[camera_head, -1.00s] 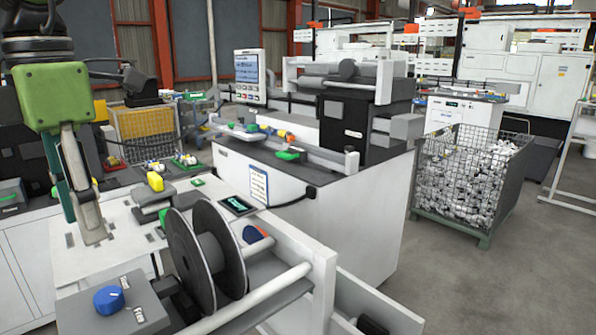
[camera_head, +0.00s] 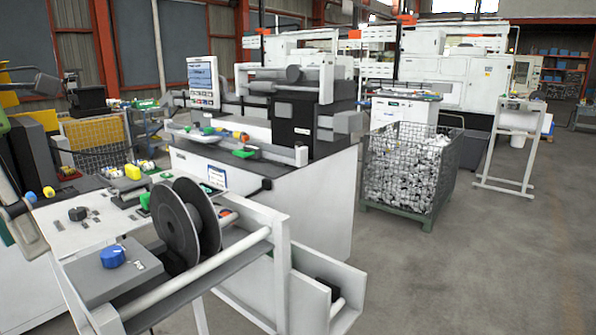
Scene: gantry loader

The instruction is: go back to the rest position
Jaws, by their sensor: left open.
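My left gripper (camera_head: 18,232) is only partly in view, cut off by the left edge of the head view. Its jaws are open and I see nothing held between them. It is beside the left end of the white worktop (camera_head: 75,240), and I cannot tell its height above it. My right gripper is out of view.
A black spool (camera_head: 180,225) and a blue knob (camera_head: 112,256) on a grey box are on the near bench. A white machine (camera_head: 300,200) with a screen (camera_head: 203,82) stands behind. A wire bin (camera_head: 405,170) stands right; the floor (camera_head: 470,270) there is open.

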